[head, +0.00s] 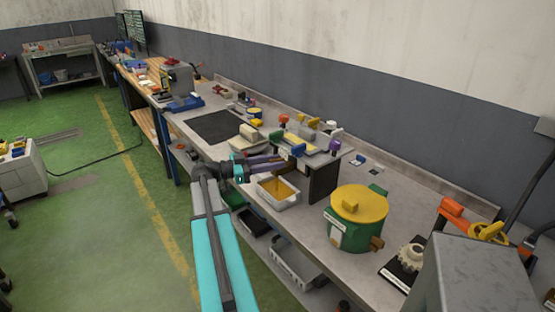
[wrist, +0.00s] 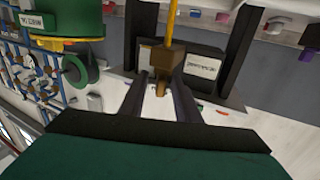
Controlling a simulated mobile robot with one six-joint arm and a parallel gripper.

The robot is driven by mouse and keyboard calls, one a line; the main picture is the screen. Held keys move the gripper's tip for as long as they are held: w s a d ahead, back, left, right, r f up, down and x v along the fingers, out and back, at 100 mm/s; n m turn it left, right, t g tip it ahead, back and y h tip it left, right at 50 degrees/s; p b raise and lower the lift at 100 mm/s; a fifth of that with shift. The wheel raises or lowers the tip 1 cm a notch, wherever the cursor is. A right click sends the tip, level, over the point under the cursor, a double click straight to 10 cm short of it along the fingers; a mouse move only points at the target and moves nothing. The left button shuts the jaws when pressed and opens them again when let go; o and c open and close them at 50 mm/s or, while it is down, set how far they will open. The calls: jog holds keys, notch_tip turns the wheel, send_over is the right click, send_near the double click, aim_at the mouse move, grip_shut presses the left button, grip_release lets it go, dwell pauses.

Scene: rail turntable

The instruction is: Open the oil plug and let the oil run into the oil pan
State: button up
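A brown block-shaped plug (wrist: 160,58) shows ahead in the wrist view, with a narrow tip pointing back at me. My gripper (wrist: 160,86) is open, with one finger on each side of that tip and light gaps between. In the head view my gripper (head: 262,168) reaches in under the raised shelf, at the brown fitting (head: 290,162). The light-grey oil pan (head: 292,199) stands just below on the bench, with yellow showing inside.
A green pot with a yellow lid (head: 357,208) stands right of the pan, beyond a dark upright panel (head: 322,182). The raised shelf (head: 318,157) carries several small items. A white gear (head: 411,256) and a grey box (head: 475,280) are at right.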

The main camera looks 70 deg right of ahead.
jog(key=shift+s+d, duration=0.4)
jog(key=shift+s, duration=0.2)
grip_shut()
jog(key=shift+f+n+t+h+b, duration=0.3)
jog(key=shift+h+b, duration=0.1)
jog(key=shift+b, duration=0.7)
jog(key=n+t+h+b, duration=0.1)
jog(key=b, duration=0.2)
jog(key=shift+s+a+t+h+b, duration=0.1)
jog(key=shift+t+h+b, duration=0.2)
jog(key=shift+r+n+b, duration=0.15)
jog(key=shift+n+b, duration=0.15)
jog(key=shift+n, duration=0.1)
grip_release()
jog(key=shift+r, duration=0.1)
